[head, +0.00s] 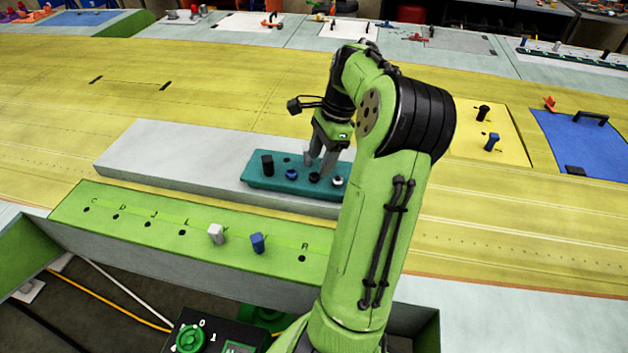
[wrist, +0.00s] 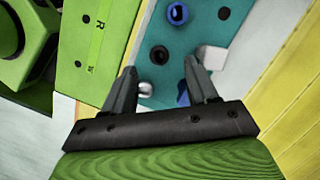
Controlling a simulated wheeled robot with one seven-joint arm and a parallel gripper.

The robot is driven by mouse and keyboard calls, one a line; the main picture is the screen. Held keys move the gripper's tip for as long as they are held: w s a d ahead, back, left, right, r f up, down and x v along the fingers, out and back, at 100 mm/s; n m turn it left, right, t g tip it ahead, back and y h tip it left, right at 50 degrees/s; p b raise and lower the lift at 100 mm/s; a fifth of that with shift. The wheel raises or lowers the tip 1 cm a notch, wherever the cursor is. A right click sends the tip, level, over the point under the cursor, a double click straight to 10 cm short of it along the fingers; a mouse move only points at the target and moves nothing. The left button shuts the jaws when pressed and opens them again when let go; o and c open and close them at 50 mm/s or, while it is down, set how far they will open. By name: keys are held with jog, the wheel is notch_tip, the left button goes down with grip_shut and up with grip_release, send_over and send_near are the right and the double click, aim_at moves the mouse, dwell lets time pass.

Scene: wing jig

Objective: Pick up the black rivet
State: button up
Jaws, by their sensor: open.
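A short round black rivet (head: 314,178) sits in the teal tray (head: 256,181), below my gripper (head: 319,166). It shows in the wrist view as a dark round top (wrist: 159,52), just past and between the fingertips of my gripper (wrist: 160,68). My fingers are open and empty, pointing down. I cannot tell the exact height gap. A taller black rivet (head: 267,163) stands at the tray's left end. Another black rivet (head: 482,113) stands on the yellow panel at right.
In the tray, a blue rivet (head: 291,173) and a pale metal one (head: 337,181) flank the short black rivet. A white rivet (wrist: 212,58) and another blue one (wrist: 183,93) stand near my right finger. A green rail (head: 150,232) runs in front.

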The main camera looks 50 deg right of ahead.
aim_at(314, 175)
jog(key=x, duration=0.4)
jog(key=shift+a+f, duration=0.1)
jog(key=shift+f, duration=0.05)
grip_shut()
notch_tip(314, 175, up, 10)
jog(key=p, duration=0.1)
dwell(0.3)
